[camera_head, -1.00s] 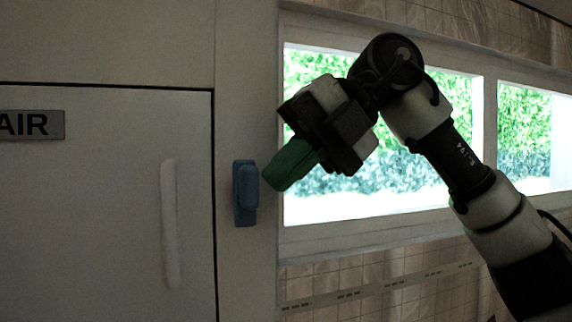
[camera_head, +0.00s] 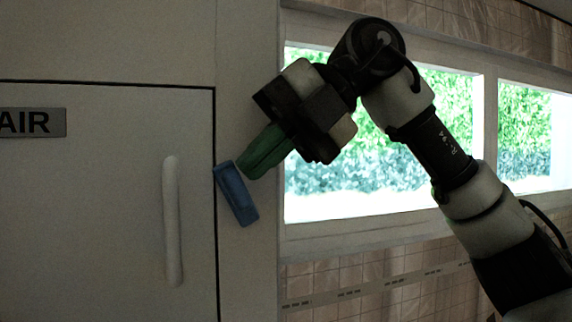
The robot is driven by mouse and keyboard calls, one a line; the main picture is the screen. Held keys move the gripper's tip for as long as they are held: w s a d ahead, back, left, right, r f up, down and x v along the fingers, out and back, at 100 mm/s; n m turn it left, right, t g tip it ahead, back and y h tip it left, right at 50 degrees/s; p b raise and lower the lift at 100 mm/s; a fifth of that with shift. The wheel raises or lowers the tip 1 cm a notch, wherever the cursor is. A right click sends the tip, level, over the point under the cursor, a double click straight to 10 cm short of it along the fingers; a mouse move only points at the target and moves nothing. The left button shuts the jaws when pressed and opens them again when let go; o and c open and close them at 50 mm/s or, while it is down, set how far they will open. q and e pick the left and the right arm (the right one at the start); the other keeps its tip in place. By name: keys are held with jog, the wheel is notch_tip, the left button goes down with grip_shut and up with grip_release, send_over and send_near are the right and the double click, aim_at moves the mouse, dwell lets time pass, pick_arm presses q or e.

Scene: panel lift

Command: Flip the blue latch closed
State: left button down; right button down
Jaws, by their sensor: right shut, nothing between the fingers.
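The blue latch (camera_head: 236,194) is on the pale frame just right of the panel door (camera_head: 110,230). It is tilted, with its upper end leaning left to the door's edge gap and its lower end to the right. My right gripper (camera_head: 249,167), with green fingers, is shut and empty. Its fingertips are at the upper right side of the latch, touching it or very close. My left gripper is not in view.
The door has a white vertical handle (camera_head: 172,222) and a grey sign reading "AIR" (camera_head: 32,123). A bright window (camera_head: 380,185) with greenery behind it lies to the right. Tiled wall (camera_head: 350,285) runs below the window.

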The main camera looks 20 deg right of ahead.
jog(key=shift+a, duration=0.3)
jog(key=shift+r, duration=0.1)
dwell(0.3)
jog(key=shift+r, duration=0.75)
